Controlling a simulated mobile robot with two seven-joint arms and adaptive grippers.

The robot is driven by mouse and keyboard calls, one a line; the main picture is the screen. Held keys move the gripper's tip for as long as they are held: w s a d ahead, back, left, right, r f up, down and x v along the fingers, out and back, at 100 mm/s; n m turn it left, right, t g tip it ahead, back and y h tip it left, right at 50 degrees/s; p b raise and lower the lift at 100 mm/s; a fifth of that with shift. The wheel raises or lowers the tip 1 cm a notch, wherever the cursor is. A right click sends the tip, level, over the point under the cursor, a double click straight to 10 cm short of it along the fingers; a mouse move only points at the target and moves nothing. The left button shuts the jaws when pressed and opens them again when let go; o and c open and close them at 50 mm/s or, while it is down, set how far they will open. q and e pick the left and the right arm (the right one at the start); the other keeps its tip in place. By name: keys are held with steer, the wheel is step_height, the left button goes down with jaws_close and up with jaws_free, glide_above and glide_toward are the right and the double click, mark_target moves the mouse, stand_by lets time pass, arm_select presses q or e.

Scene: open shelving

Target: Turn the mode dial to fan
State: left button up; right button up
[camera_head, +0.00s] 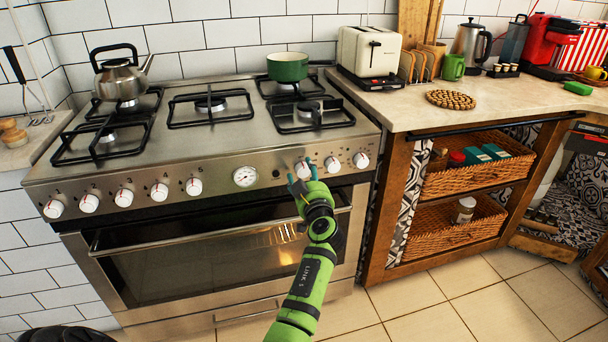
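The stove front panel (215,180) carries a row of white dials with red marks. One white dial (302,169), right of the round gauge (245,176), lies between the fingertips of my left gripper (302,174). The fingers are spread, one on each side of this dial; whether they touch it is not clear. The gripper hides its lower part. Two more white dials (332,164) (361,160) stand to its right. The panel symbols are too small to read, so I cannot tell which dial is marked for mode or fan. My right gripper is not in view.
The oven door handle (200,238) runs below the panel, partly behind my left arm. A kettle (120,75) and a green pot (287,67) stand on the hob. A wooden counter with wicker baskets (460,180) stands at right.

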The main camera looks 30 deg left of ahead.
arm_select(q)
steer(key=c, duration=1.1)
steer(key=shift+c, duration=0.2)
